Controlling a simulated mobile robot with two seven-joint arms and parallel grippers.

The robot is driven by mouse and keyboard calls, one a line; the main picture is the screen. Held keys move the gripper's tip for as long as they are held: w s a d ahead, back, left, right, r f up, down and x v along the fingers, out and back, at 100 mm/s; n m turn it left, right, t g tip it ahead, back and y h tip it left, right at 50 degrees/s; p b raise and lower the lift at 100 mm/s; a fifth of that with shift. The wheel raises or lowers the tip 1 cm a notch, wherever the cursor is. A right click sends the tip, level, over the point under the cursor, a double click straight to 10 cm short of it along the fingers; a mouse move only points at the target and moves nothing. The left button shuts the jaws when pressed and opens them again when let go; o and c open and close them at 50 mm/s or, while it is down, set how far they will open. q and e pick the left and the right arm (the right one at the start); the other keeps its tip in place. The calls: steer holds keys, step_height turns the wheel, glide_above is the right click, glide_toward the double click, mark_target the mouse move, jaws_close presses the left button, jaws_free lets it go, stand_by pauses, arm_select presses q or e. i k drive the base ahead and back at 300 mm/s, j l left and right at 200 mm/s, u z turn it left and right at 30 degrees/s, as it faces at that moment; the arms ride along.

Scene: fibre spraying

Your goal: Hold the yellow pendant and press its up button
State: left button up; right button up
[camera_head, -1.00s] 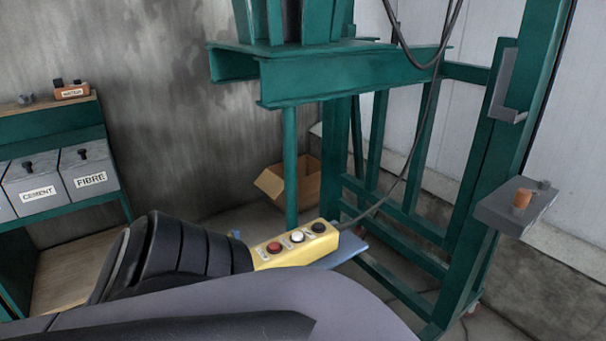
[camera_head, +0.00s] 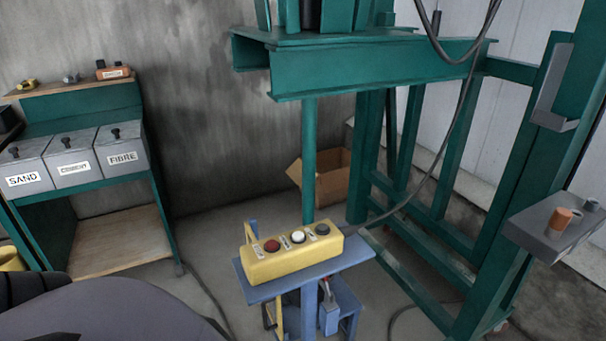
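The yellow pendant (camera_head: 283,264) lies on a small blue stand (camera_head: 262,292) in the middle of the view. Its top carries a red button (camera_head: 272,246), a white button (camera_head: 298,237) and a black button (camera_head: 322,229). The small labels beside the buttons are too small to read. A black cable runs from its right end up to the green frame. A dark part of my arm shows at the lower left, apart from the pendant. Neither gripper's fingers are in view.
A green steel frame (camera_head: 380,66) stands behind and right of the pendant. A grey bracket shelf (camera_head: 548,236) juts out at the right. Bins marked SAND, CEMENT and FIBRE (camera_head: 123,160) stand at the left. An open cardboard box (camera_head: 328,180) sits behind.

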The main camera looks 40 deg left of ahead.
mark_target(321, 229)
steer(key=i+l+u, duration=0.1)
steer(key=u, duration=0.25)
steer(key=i+l+u, duration=0.1)
steer(key=u, duration=0.3)
steer(key=l+u, duration=0.15)
steer(key=u, duration=0.2)
steer(key=i, duration=0.05)
